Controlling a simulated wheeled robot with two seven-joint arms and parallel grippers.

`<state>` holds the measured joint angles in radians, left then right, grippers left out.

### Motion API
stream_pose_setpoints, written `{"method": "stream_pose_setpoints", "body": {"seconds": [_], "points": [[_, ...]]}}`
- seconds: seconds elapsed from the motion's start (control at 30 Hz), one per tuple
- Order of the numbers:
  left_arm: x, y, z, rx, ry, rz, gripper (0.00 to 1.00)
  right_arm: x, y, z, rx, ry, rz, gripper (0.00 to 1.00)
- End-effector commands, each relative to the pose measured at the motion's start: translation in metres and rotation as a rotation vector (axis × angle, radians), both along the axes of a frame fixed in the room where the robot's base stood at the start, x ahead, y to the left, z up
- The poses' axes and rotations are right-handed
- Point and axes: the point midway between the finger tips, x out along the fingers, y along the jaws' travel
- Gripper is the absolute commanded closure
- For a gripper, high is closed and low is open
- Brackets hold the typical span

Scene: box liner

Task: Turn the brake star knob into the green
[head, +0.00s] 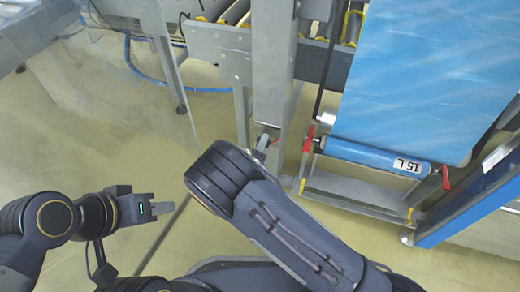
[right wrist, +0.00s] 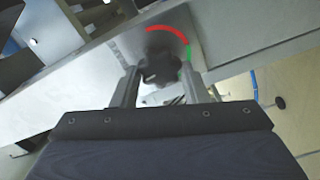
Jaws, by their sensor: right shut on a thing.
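The dark star knob (right wrist: 160,68) sits on a grey metal plate in the right wrist view. A red arc (right wrist: 168,30) curves above it and a short green arc (right wrist: 188,53) continues down its right side. My right gripper (right wrist: 158,76) has one finger on each side of the knob and is shut on it. In the head view my right gripper (head: 262,143) reaches the grey post, mostly hidden behind my forearm, and the knob cannot be made out. My left gripper (head: 148,207) is far from the post, over the floor; its jaw gap is unclear.
A blue film sheet (head: 430,70) hangs at the right over a blue roll (head: 375,156) marked 15 L. Red levers (head: 308,138) stand at the roll's ends. A roller conveyor (head: 215,40) lies behind the grey post (head: 270,70). The floor at left is mostly clear.

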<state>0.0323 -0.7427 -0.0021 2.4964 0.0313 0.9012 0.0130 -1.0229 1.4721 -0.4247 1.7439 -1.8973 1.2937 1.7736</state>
Motion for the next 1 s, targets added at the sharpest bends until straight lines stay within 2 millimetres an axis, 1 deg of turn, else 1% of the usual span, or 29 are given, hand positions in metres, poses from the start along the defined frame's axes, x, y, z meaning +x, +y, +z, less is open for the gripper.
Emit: {"method": "stream_pose_setpoints", "body": {"seconds": [0.03,0.23,0.77,0.8,0.93,1.0], "points": [[0.0000,0.0000,-0.0048,0.000,0.000,0.000,0.64,-0.0001,-0.0003,-0.0024,0.020,-0.005,-0.001,0.82],[0.0000,0.0000,-0.0096,0.000,0.000,0.000,0.64,-0.0002,0.0000,-0.0012,0.077,-0.023,0.001,0.82],[0.0000,0.0000,-0.0104,0.000,0.000,0.000,0.64,-0.0002,0.0002,0.0000,0.098,-0.030,0.001,0.82],[0.0000,0.0000,-0.0104,0.000,0.000,0.000,0.64,-0.0002,0.0002,0.0000,0.098,-0.030,0.001,0.56],[0.0000,0.0000,-0.0104,0.000,0.000,0.000,0.64,-0.0002,0.0001,0.0002,0.097,-0.029,0.001,0.39],[0.0000,0.0000,-0.0104,0.000,0.000,0.000,0.64,-0.0001,0.0000,0.0002,0.096,-0.030,0.000,0.38]]}}
